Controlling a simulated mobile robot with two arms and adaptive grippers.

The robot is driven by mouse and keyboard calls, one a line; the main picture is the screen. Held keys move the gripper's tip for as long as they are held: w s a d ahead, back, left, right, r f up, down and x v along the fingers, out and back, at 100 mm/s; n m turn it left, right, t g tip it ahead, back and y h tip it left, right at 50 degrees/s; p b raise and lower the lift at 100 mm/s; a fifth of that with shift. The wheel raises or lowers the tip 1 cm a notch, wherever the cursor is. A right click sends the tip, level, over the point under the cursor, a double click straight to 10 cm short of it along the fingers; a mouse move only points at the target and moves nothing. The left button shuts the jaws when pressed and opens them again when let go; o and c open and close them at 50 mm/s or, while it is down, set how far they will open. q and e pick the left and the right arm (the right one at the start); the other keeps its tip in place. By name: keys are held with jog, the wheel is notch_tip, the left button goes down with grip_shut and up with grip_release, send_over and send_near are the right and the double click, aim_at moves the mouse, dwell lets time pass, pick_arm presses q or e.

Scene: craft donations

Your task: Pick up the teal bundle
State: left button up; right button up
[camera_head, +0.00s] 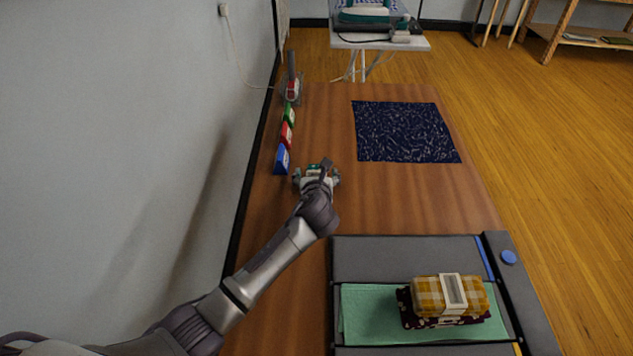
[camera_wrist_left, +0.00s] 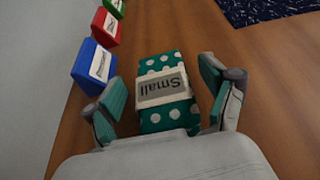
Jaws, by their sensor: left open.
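The teal bundle (camera_wrist_left: 163,118) has white dots and a paper band reading "Small". In the left wrist view it lies on the wooden table between the fingers of my left gripper (camera_wrist_left: 163,108), which is open. In the head view a small teal part of the bundle (camera_head: 314,166) shows just beyond my left gripper (camera_head: 316,180); the rest is hidden by the gripper. My right gripper is not in view.
Blue (camera_head: 282,158), red (camera_head: 286,134) and green (camera_head: 289,114) labelled blocks stand along the wall side. A dark patterned cloth (camera_head: 404,132) lies right. Nearer, a grey device (camera_head: 400,258) bears a green cloth (camera_head: 365,315) and a yellow checked bundle (camera_head: 425,297) on a dark one.

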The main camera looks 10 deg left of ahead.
pick_arm(q)
jog(key=shift+w, duration=0.1)
jog(key=c, duration=1.3)
